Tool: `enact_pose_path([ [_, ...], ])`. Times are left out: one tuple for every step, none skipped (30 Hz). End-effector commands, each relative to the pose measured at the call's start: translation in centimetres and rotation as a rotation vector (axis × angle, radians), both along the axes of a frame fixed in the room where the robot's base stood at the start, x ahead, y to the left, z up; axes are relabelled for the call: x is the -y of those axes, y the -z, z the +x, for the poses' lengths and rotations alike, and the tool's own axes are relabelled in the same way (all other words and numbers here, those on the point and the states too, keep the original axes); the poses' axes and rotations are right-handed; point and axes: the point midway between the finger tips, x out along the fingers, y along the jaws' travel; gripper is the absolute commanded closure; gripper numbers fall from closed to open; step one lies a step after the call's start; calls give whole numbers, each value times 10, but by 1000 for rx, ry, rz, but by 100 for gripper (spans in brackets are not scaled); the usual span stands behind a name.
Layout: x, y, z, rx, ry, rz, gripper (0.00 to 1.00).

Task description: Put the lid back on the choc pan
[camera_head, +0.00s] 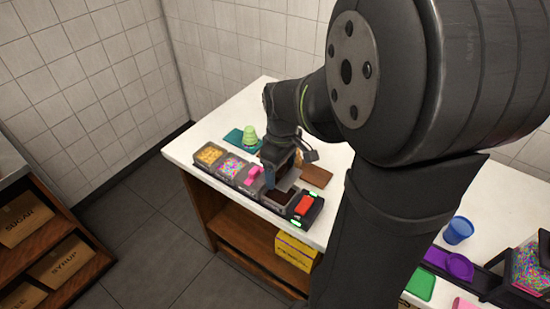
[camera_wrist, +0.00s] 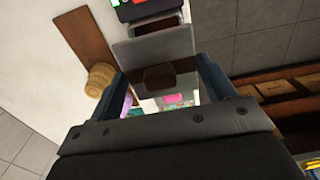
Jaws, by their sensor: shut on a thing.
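My gripper (camera_head: 283,165) is over the row of topping pans in the head view. It is shut on the choc pan's lid, a grey see-through plate (camera_head: 288,180) with a brown handle. In the wrist view the brown handle (camera_wrist: 160,78) sits between my two fingers (camera_wrist: 165,82), with the clear plate around it. The choc pan (camera_head: 276,197) appears to be the dark slot under the lid. My gripper and the lid hide much of it. I cannot tell whether the lid touches the pan's rim.
Left of the lid are a pink-handled pan (camera_head: 254,175), a sprinkle pan (camera_head: 232,167) and a yellow-orange pan (camera_head: 209,155). A brown board (camera_head: 316,175) and green cups (camera_head: 250,137) stand behind.

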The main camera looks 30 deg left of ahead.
Motion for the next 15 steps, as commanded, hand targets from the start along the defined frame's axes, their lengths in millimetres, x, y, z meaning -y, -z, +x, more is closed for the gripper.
enact_pose_path([
  [0, 4, 0, -1, 0, -1, 47],
  [0, 6, 0, -2, 0, -2, 47],
  [0, 10, 0, -3, 0, -3, 47],
  [0, 13, 0, -3, 0, -3, 47],
  [0, 16, 0, -2, 0, -3, 47],
  [0, 19, 0, -2, 0, -2, 47],
  [0, 22, 0, -3, 0, -3, 47],
  [0, 25, 0, -3, 0, -3, 47],
  [0, 29, 0, -2, 0, -2, 47],
  [0, 32, 0, -2, 0, -3, 47],
  [0, 34, 0, -2, 0, -3, 47],
  [0, 38, 0, -2, 0, -2, 47],
  [0, 40, 0, -2, 0, -2, 47],
  [0, 42, 0, -2, 0, -2, 47],
  [0, 45, 0, -3, 0, -3, 47],
])
